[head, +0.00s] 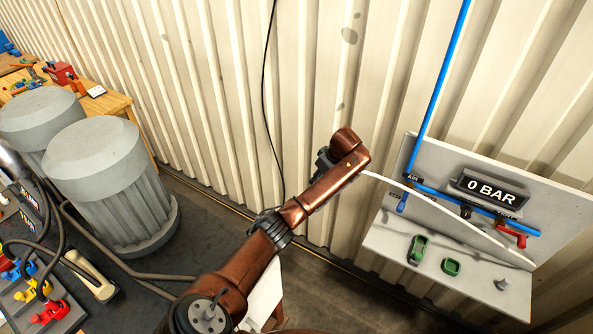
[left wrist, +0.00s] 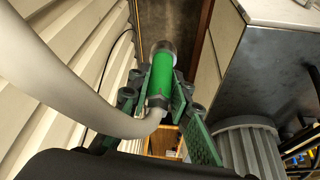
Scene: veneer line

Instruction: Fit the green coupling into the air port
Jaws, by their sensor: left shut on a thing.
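My left gripper (left wrist: 160,100) is shut on the green coupling (left wrist: 162,72), a green cylinder with a grey metal end. A thick pale hose (left wrist: 75,85) bends away from the coupling. In the head view my left gripper (head: 325,160) is mostly hidden behind my wrist, and the held coupling cannot be made out. The pale hose (head: 440,206) runs from there to the wall panel. The AIR label (head: 412,178) is at the panel's upper left, beside the blue pipe, well right of my gripper. The port's opening is too small to tell. My right gripper is not in view.
The grey panel (head: 545,195) carries a 0 BAR display (head: 490,190), a blue handle (head: 402,203) and a red valve handle (head: 510,236). Its shelf (head: 400,235) holds two green parts (head: 418,250) and a grey peg (head: 502,284). Grey drums (head: 105,185) stand left.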

